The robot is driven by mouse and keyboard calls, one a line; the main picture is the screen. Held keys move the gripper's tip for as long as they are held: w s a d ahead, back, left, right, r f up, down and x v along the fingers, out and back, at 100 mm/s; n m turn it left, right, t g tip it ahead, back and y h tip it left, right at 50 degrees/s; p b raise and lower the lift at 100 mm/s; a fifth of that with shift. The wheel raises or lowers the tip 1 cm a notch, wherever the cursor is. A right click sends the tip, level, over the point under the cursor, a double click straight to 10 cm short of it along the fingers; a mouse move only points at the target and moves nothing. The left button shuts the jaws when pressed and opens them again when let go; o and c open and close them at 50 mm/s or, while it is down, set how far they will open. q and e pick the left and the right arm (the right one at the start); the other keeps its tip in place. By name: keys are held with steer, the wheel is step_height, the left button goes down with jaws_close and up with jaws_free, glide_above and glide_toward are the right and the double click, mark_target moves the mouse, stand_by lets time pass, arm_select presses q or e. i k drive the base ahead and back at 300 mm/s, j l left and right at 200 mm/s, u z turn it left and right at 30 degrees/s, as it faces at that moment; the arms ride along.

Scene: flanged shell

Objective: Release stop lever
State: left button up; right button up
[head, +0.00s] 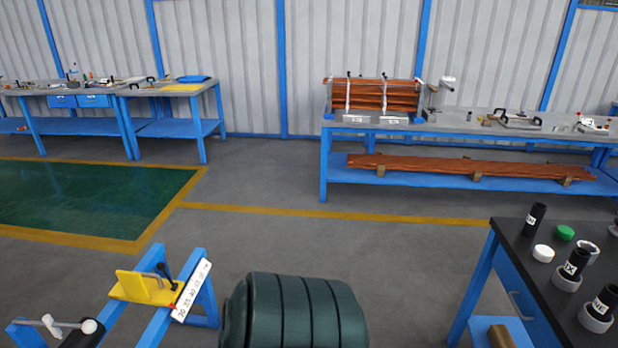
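A blue frame (160,325) stands at the lower left. On it sits a yellow bracket (145,288) with an upright plate. A small dark lever with a black knob (161,267) leans beside that plate, with a small red spot near its foot. A white numbered scale (192,291) slopes along the frame's right side. A grey handle with a pale round knob (89,326) shows at the bottom left. No label tells which of these is the stop lever. Neither of my grippers is in view.
A dark green ribbed drum (295,310) stands right of the frame, cut off below. A black-topped bench (515,245) at the right holds several black cylinders and caps. Blue workbenches (345,128) line the back wall. The grey floor between is clear.

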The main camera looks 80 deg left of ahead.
mark_target(161, 265)
steer(key=u, duration=4.2)
steer(key=i+l+u, duration=0.15)
steer(key=l+u, duration=0.25)
steer(key=i+l+u, duration=0.1)
steer(key=l+u, duration=1.05)
steer(key=l, duration=0.5)
steer(key=k+l+u, duration=0.1)
steer(key=l, duration=0.45)
steer(key=k+l+u, duration=0.1)
steer(key=l, duration=0.4)
steer(key=k+l, duration=0.1)
steer(key=l, duration=0.4)
steer(key=k+l+u, duration=0.1)
steer(key=l, duration=0.4)
